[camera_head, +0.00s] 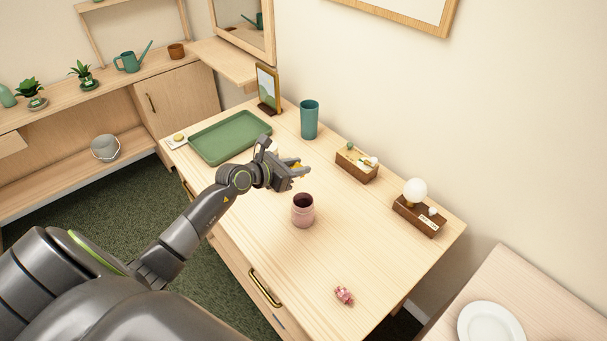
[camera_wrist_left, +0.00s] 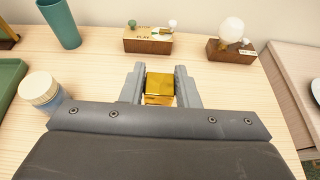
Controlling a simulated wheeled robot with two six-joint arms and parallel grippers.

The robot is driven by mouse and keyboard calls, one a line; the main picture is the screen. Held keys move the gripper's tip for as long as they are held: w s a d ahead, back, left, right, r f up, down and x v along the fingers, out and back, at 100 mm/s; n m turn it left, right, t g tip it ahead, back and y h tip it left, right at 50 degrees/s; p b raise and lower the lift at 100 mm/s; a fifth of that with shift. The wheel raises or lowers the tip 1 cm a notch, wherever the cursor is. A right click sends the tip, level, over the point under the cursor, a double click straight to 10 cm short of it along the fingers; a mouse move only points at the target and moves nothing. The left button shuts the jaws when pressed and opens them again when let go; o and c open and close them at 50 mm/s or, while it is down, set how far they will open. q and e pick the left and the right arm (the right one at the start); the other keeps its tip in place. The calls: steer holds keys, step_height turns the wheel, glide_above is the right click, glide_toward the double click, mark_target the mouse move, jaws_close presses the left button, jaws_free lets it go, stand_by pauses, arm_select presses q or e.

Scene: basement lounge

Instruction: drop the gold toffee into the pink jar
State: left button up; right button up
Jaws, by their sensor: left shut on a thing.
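The gold toffee (camera_wrist_left: 160,88) is a shiny gold block held between the two fingers of my left gripper (camera_wrist_left: 161,84) in the left wrist view. In the head view my left gripper (camera_head: 298,168) is above the table, behind the pink jar, with a small bit of the gold toffee (camera_head: 297,166) showing. The pink jar (camera_head: 303,212) stands upright and open on the table, in front of and just below the gripper. The jar does not show in the left wrist view. My right gripper is in neither view.
A green tray (camera_head: 229,137), a teal cup (camera_head: 309,120) and a picture frame (camera_head: 267,88) stand at the back. Two wooden blocks (camera_head: 356,163) (camera_head: 419,215) line the wall side. A pink wrapped sweet (camera_head: 344,295) lies near the front. A white-lidded jar (camera_wrist_left: 40,90) is beside the gripper.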

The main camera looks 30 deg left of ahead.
arm_select(q)
step_height(320, 180, down, 6)
steer(key=b, duration=0.5)
steer(key=shift+r, duration=0.1)
steer(key=o, duration=1)
steer(key=shift+v, duration=8.7)
